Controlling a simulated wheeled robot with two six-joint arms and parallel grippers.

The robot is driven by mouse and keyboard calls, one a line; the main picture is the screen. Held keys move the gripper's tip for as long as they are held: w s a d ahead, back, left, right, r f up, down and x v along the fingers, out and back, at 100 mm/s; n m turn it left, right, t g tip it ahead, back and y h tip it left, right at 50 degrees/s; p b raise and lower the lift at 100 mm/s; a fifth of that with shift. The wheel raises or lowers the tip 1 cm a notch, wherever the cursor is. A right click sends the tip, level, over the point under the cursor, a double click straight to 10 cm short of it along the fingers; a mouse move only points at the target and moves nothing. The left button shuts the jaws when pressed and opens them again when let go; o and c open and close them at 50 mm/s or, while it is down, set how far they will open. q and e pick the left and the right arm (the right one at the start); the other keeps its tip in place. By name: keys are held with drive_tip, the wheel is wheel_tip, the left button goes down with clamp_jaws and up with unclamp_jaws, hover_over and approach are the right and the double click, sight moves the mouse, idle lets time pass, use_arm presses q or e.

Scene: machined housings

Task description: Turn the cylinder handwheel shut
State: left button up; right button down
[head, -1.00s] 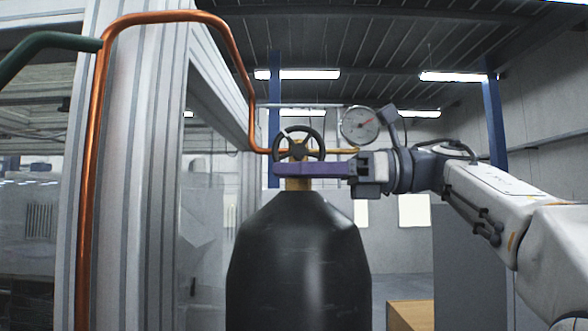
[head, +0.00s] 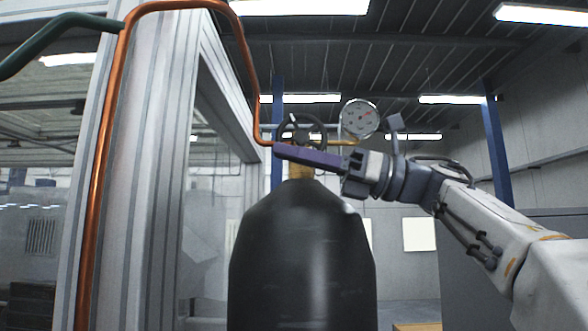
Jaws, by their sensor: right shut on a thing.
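The black cylinder (head: 300,250) stands upright in the middle of the view. Its dark spoked handwheel (head: 300,137) sits on top, above the brass valve neck (head: 301,172). My right gripper (head: 281,151) reaches in from the right. Its long purple fingers lie across the lower front of the handwheel and are shut on it. They hide the wheel's lower rim, so the exact contact does not show. My left gripper is not in view.
A round pressure gauge (head: 360,118) stands just behind and right of the handwheel, close above my right wrist. A copper pipe (head: 104,185) arches from the left to the valve. A dark green hose (head: 55,41) joins it at upper left. A pale metal frame (head: 155,200) stands left.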

drive_tip(key=c, duration=0.9)
unclamp_jaws()
drive_tip(key=shift+d, duration=0.1)
drive_tip(key=shift+b+v, duration=1.65)
drive_tip(key=shift+v, duration=3.5)
